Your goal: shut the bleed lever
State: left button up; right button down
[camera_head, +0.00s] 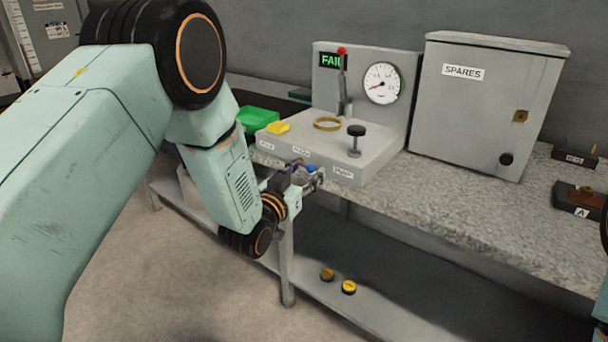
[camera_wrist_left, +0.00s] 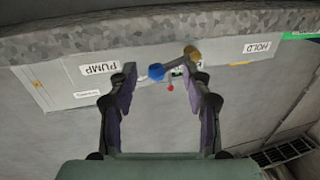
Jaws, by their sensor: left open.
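The bleed lever shows in the left wrist view as a short arm with a blue knob (camera_wrist_left: 157,72) and a brass pivot (camera_wrist_left: 192,54), on the front face of the grey test bench block (camera_wrist_left: 75,80). In the head view the blue knob (camera_head: 310,168) shows at the block's front edge, partly behind my gripper. My left gripper (camera_head: 305,180) is open in front of it. In the wrist view the knob lies between the two fingers (camera_wrist_left: 160,100), with gaps on both sides; whether it is within their reach in depth I cannot tell. My right gripper is out of view.
On the block (camera_head: 385,157) stand a red-tipped lever (camera_head: 341,75), a black knob (camera_head: 356,131) and a brass ring (camera_head: 327,124). A gauge (camera_head: 382,84) and a FAIL display (camera_head: 329,61) are behind. A SPARES cabinet (camera_head: 480,110) stands right. Two yellow-topped pieces (camera_head: 348,287) lie on the lower shelf.

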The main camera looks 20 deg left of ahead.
pick_arm(q)
jog(key=shift+s, duration=0.1)
grip_shut()
jog(key=shift+f+m, duration=0.4)
jog(key=shift+m, duration=0.6)
grip_release()
jog(key=shift+f, duration=0.1)
jog(key=s+a, duration=0.1)
jog(key=s, duration=1.1)
jog(key=shift+a, duration=0.4)
